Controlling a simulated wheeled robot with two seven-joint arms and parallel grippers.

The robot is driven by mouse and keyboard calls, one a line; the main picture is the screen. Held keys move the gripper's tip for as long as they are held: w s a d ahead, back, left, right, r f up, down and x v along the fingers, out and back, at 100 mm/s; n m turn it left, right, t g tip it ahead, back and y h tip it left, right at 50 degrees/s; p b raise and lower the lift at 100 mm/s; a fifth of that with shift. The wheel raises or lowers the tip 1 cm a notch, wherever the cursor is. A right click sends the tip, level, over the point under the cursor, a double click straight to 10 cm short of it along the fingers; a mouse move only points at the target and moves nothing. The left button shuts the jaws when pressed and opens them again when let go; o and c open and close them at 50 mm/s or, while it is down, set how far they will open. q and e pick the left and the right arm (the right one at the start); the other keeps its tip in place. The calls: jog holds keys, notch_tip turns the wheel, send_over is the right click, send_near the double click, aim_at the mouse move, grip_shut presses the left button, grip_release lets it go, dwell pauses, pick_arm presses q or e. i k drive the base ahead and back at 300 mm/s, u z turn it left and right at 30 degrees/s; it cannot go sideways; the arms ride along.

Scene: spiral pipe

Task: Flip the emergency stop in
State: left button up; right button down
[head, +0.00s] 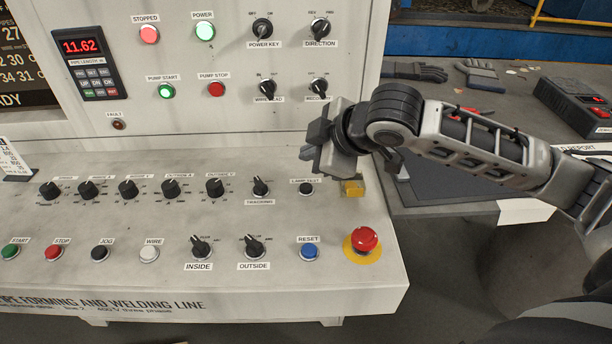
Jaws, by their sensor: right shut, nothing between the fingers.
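The emergency stop is a red mushroom button (364,239) on a yellow round base, at the right front corner of the grey control panel (120,220). My right gripper (318,150) is shut and empty. It shows above and behind the button, in front of the upright panel near the lower right knob, and appears apart from the button. My left gripper is not in view.
A blue reset button (309,252) sits left of the emergency stop. Several black knobs line the panel. Gloves (415,71) and a dark case (575,105) lie on the table at right.

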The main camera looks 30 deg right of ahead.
aim_at(365, 235)
jog(key=k, duration=1)
